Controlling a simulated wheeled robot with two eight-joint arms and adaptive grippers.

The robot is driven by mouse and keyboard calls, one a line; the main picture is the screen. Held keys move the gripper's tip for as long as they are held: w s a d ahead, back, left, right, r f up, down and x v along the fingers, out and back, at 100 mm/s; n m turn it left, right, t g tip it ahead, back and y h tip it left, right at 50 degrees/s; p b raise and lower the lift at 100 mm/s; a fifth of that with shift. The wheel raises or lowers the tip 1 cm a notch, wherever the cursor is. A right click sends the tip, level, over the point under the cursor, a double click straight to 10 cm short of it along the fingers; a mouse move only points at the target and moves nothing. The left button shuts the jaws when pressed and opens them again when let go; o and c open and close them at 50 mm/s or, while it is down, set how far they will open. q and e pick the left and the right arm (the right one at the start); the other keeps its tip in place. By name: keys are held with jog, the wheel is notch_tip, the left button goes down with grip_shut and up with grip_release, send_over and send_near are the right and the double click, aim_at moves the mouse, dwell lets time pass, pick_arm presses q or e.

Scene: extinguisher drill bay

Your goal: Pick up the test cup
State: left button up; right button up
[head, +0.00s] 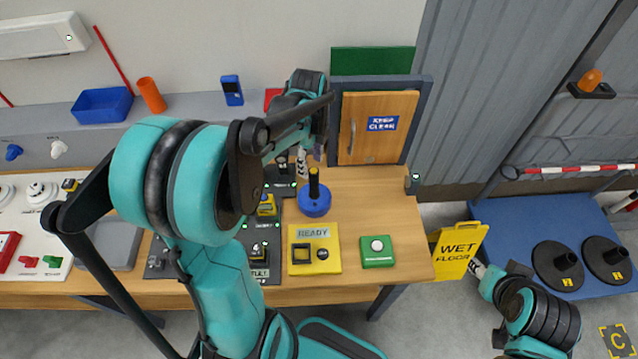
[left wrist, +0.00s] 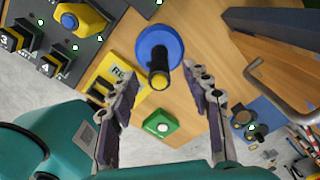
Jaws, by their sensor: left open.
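An orange cup-shaped cylinder (head: 152,95) stands on the grey ledge at the back left, beside a blue bin; I cannot tell whether it is the test cup. My left gripper (head: 306,155) is open over the wooden bench, well to the right of the cylinder. In the left wrist view its fingers (left wrist: 160,78) are apart, on either side of a black post with a yellow top (left wrist: 159,78) on a round blue base (head: 314,204); contact is not clear. My right gripper (head: 479,269) is low at the right by the yellow sign, its fingers too small to read.
A wooden door (head: 376,127) with a handle stands behind the bench. A yellow READY box (head: 314,262) and a green button box (head: 377,252) sit at the bench front. A yellow wet floor sign (head: 459,250) stands right of the bench. Bench wood between door and green box is clear.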

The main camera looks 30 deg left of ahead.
aim_at(314, 187)
pick_arm(q)
jog(key=shift+w+f, duration=0.25)
jog(key=shift+f, duration=0.3)
jog(key=shift+s+f+b, duration=0.25)
jog(key=shift+f+b, duration=0.1)
jog(key=shift+b, duration=0.4)
jog(key=shift+f+b, duration=0.35)
jog(key=shift+w+f+b, duration=0.2)
jog(key=shift+f+b, duration=0.1)
jog(key=shift+f, duration=0.15)
jog(key=f, duration=0.2)
jog(key=f+b, duration=0.1)
jog(key=f, duration=0.1)
jog(key=d+f+b, duration=0.1)
jog(key=f, duration=0.2)
jog(key=shift+s+d, duration=0.1)
jog(key=shift+s, duration=0.3)
jog(key=shift+f, duration=0.3)
jog(key=shift+r, duration=0.1)
grip_shut()
